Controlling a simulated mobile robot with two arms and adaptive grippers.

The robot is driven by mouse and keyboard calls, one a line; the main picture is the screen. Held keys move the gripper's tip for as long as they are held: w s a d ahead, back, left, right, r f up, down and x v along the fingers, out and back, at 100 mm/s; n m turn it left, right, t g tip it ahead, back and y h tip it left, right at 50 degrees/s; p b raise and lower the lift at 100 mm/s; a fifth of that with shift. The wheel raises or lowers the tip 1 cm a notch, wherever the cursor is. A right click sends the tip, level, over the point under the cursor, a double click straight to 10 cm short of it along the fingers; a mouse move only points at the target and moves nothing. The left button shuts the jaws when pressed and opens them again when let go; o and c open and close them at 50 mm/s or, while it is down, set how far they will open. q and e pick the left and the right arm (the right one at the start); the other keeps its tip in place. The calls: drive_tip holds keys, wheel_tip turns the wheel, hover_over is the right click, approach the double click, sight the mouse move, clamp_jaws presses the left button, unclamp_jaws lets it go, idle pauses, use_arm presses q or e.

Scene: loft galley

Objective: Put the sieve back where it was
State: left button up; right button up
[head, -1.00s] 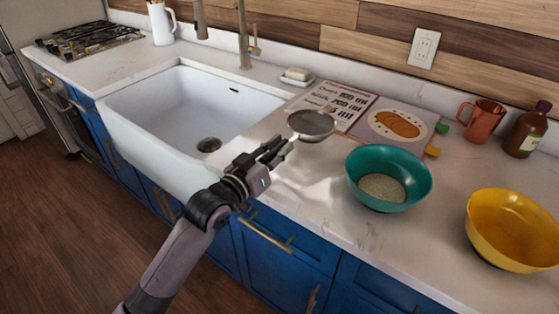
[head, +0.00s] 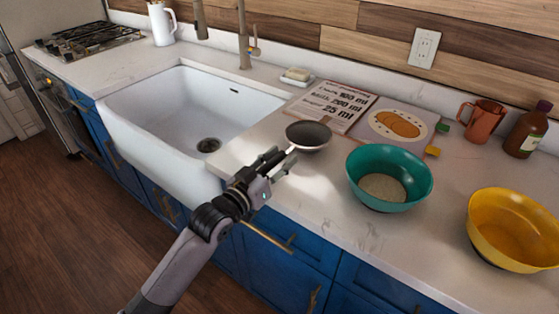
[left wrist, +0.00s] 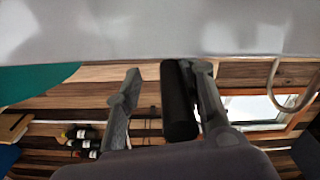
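The sieve (head: 309,136), a round dark mesh bowl with a light stem and a black handle, is on or just above the counter (head: 330,205), right of the sink and below the recipe board; contact is hard to tell. My left gripper (head: 279,164) is at its handle end, over the counter's front edge. In the left wrist view the black handle (left wrist: 178,100) lies between the fingers, close against the right finger, with a clear gap to the left finger, so the left gripper (left wrist: 160,85) is open around it. My right gripper is out of view.
A teal bowl (head: 358,185) with pale contents stands right of the sieve, and a yellow bowl (head: 476,225) farther right. The recipe board (head: 335,105), a copper mug (head: 484,121) and a brown bottle (head: 527,130) are behind. The white sink (head: 150,125) is left.

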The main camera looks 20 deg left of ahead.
idle(0.3)
use_arm(q)
drive_tip(key=shift+r, duration=0.15)
drive_tip(key=shift+s+a, duration=0.15)
drive_tip(key=shift+s, duration=0.15)
drive_tip(key=b+v, duration=0.1)
drive_tip(key=v, duration=1)
drive_tip(key=shift+s, duration=0.2)
drive_tip(key=shift+r, duration=0.1)
